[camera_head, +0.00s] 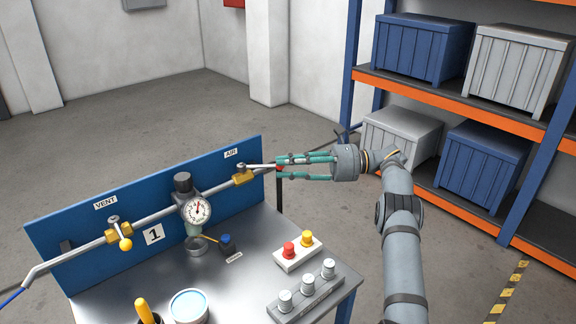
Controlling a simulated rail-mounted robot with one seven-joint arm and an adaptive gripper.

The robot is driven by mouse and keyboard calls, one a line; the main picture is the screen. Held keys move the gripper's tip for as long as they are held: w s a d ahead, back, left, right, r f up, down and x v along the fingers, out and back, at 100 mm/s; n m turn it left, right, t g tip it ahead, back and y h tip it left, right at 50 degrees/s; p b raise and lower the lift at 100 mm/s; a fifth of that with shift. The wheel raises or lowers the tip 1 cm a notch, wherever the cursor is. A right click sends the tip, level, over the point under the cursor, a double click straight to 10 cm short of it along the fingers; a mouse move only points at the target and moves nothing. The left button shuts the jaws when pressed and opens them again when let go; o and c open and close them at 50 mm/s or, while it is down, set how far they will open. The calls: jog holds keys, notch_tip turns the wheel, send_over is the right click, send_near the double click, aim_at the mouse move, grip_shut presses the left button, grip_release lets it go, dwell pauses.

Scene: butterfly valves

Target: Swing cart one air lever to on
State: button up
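The board of cart one (75,238) is blue, with a "1" plate (154,234) and a pipe along it. The brass air valve (243,177) sits at the right end under the AIR label (231,153). Its silver air lever (258,167) points right, roughly in line with the pipe, and its red end (279,168) shows at my fingertips. My gripper (279,166) reaches in from the right, with teal fingers above and below that red end. Whether the fingers press on it is too small to tell.
The vent valve lever with a yellow knob (125,244) points toward the front. A gauge (197,211) sits mid-pipe. The cart top (225,275) holds a red-and-yellow button box (297,251), a silver-knobbed block (306,297) and a tub (188,306). A crate shelf (470,95) stands behind.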

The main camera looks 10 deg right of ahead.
jog(key=shift+d, duration=0.25)
